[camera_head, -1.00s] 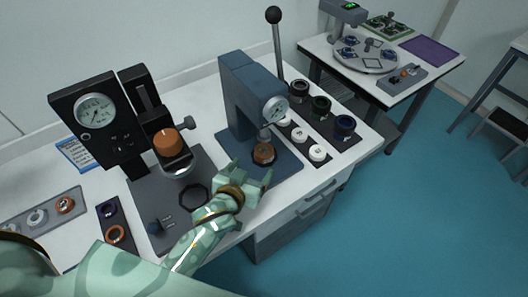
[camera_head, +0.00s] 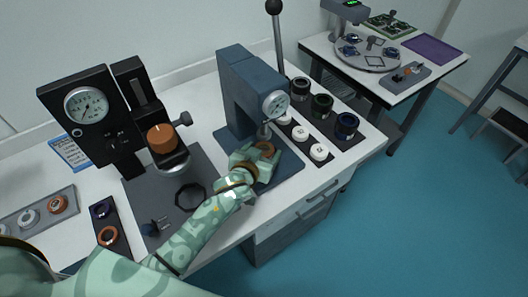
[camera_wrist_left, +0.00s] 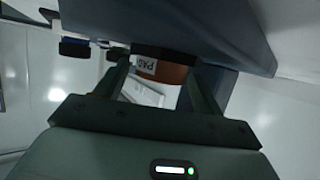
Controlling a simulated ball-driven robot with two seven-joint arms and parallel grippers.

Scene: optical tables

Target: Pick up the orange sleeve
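An orange sleeve (camera_head: 265,149) sits under the ram of the blue arbor press (camera_head: 245,90), on its base. It also shows in the left wrist view (camera_wrist_left: 162,73), with a white label on its side. My left gripper (camera_head: 257,162) is at the front of the press with its fingers on either side of the sleeve. In the left wrist view the fingers (camera_wrist_left: 158,85) are apart, with the sleeve between their tips; I cannot make out firm contact. The fingers hide part of the sleeve in the head view. My right gripper is not in view.
A dark tray with rings (camera_head: 107,236) and a grey tray (camera_head: 35,216) lie further left. Right of the press, a dark mat (camera_head: 349,147) holds white and dark rings.

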